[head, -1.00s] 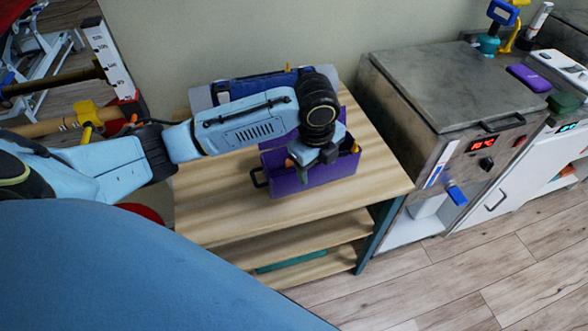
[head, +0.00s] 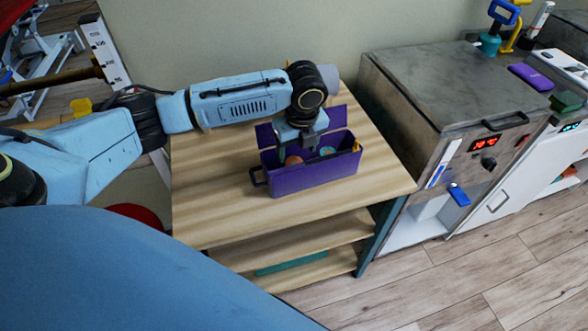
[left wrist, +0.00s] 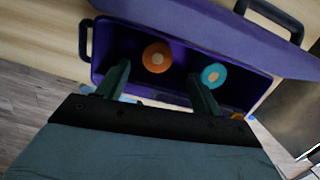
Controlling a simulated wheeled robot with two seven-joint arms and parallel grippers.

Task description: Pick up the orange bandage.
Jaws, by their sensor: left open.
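The orange bandage (left wrist: 157,57) is a round roll lying inside the purple box (head: 308,180), near the box's left end. It also shows in the head view (head: 293,160), partly under my gripper. My left gripper (head: 299,150) is above the open box, pointing down into it. In the left wrist view its two fingers (left wrist: 160,88) are apart with nothing between them. The orange roll lies ahead of the fingers, nearer the left one. A teal roll (left wrist: 213,75) lies in the box ahead of the right finger. My right gripper is not in view.
The box stands on a wooden shelf table (head: 215,205) against the wall, its lid raised at the back. A yellow-orange item (head: 356,146) is at the box's right end. A grey-topped cabinet (head: 440,85) stands to the right. The table's front left is clear.

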